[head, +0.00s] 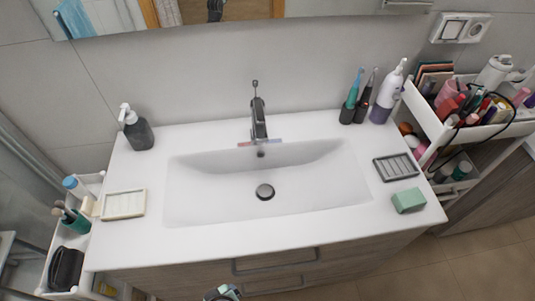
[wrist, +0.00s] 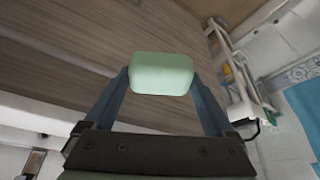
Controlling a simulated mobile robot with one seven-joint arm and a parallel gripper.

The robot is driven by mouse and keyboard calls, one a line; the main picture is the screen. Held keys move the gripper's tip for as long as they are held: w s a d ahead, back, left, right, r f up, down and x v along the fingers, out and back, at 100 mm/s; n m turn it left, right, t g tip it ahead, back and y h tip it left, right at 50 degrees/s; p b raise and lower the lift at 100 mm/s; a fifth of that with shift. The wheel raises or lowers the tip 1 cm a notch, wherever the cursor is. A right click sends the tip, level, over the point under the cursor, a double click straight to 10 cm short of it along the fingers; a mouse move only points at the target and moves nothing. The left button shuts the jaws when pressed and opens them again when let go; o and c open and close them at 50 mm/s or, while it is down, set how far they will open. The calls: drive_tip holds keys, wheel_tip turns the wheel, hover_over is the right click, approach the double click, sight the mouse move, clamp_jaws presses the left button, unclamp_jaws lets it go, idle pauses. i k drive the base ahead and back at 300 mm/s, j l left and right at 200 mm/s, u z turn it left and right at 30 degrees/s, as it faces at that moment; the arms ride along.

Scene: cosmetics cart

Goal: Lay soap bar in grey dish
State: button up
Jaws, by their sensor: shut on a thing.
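My gripper (wrist: 160,85) is shut on a pale green soap bar (wrist: 162,73), held between its two fingers in the wrist view. In the head view the gripper (head: 222,292) shows at the bottom edge, in front of the cabinet, with a bit of the green bar. The grey dish (head: 396,167), ribbed and empty, lies on the counter right of the basin, well away from my gripper. A second green block (head: 408,200) lies on the counter just in front of it.
A cream dish (head: 124,204) lies left of the basin (head: 230,204). A dark soap dispenser (head: 138,130) stands back left. Toothbrushes (head: 354,92) and a purple-white bottle (head: 388,95) stand behind the grey dish. Loaded carts flank the counter. Cabinet handles (head: 275,262) protrude in front.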

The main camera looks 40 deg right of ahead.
sight(396, 167)
drive_tip(key=k+l, duration=0.15)
drive_tip(key=l, duration=0.2)
drive_tip(key=k+l+z, duration=0.1)
drive_tip(key=l, duration=0.2)
drive_tip(key=k+l, duration=0.2)
drive_tip(key=l, duration=0.15)
drive_tip(key=k+l, duration=0.15)
drive_tip(key=l, duration=0.15)
drive_tip(key=k+l+z, duration=0.1)
drive_tip(key=l, duration=0.25)
